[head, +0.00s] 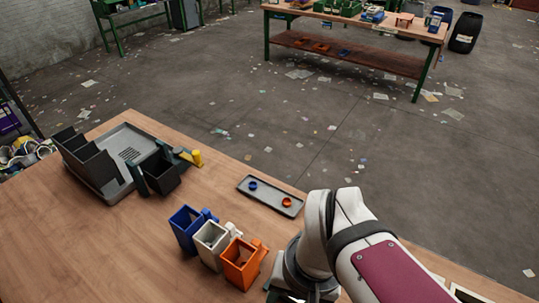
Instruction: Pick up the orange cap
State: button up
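The orange cap (287,202), a small round piece, lies at the right end of a shallow grey tray (270,194) on the wooden table. A blue cap (252,185) lies near the left end of the same tray, apart from the orange one. My arm stands to the right of the tray, with a white link and a maroon panel running out of the lower right of the head view. My gripper is not visible in this view.
Blue (187,230), white (211,242) and orange (242,264) open-topped bins stand in a row left of my arm. A dark grey bin (161,174) stands beside a grey sorting unit (92,163) at the left. The table (105,245) is bare at the front left.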

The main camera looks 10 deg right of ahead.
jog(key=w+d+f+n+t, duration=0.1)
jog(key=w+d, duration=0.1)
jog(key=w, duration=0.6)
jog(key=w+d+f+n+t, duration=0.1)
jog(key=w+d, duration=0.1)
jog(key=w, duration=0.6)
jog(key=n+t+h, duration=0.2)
send_near(287, 201)
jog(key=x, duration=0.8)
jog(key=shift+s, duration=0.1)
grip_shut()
